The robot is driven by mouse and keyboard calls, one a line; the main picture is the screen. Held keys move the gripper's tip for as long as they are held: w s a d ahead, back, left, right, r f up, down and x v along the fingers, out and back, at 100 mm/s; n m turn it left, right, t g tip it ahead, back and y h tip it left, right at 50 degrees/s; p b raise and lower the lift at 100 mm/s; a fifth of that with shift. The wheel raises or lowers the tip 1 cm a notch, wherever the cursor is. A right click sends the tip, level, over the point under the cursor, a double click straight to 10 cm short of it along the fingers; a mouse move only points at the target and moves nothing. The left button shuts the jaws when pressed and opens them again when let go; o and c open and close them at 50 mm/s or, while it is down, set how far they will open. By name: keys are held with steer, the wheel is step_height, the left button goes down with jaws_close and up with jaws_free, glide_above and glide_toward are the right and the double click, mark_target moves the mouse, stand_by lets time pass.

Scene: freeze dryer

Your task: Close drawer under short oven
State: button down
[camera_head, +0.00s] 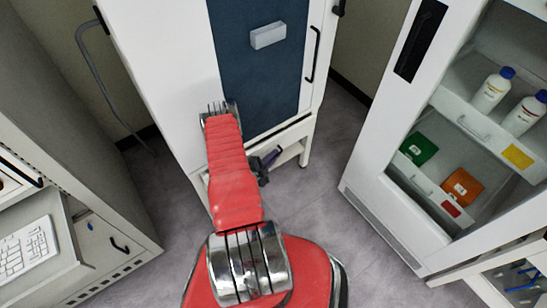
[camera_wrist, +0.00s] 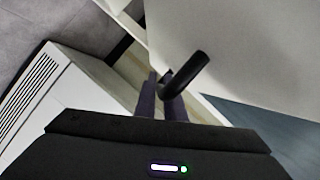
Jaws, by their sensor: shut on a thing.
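The tall white unit (camera_head: 165,70) with a dark blue front panel (camera_head: 262,75) stands ahead in the head view. A white drawer or frame section (camera_head: 291,138) shows low under it, partly behind my arm; I cannot tell how far it stands open. My gripper (camera_head: 270,157) is low in front of this section, mostly hidden by my red arm. In the wrist view, my gripper's dark fingers (camera_wrist: 163,88) are shut on a black handle (camera_wrist: 190,68) on a pale panel (camera_wrist: 240,50).
A white cabinet (camera_head: 372,190) with bottles and boxes on its shelves stands at the right. A grey workstation (camera_head: 95,170) with a keyboard (camera_head: 28,250) stands at the left. Grey floor (camera_head: 310,215) is free between my base and the right cabinet.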

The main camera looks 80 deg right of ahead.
mark_target(265, 152)
stand_by(0.3)
steer(key=shift+w+d, duration=1.35)
steer(key=shift+w, duration=0.3)
steer(key=c, duration=2.2)
jaws_free()
steer(key=shift+o, duration=0.4)
steer(key=v, duration=1.3)
steer(key=shift+a, duration=0.35)
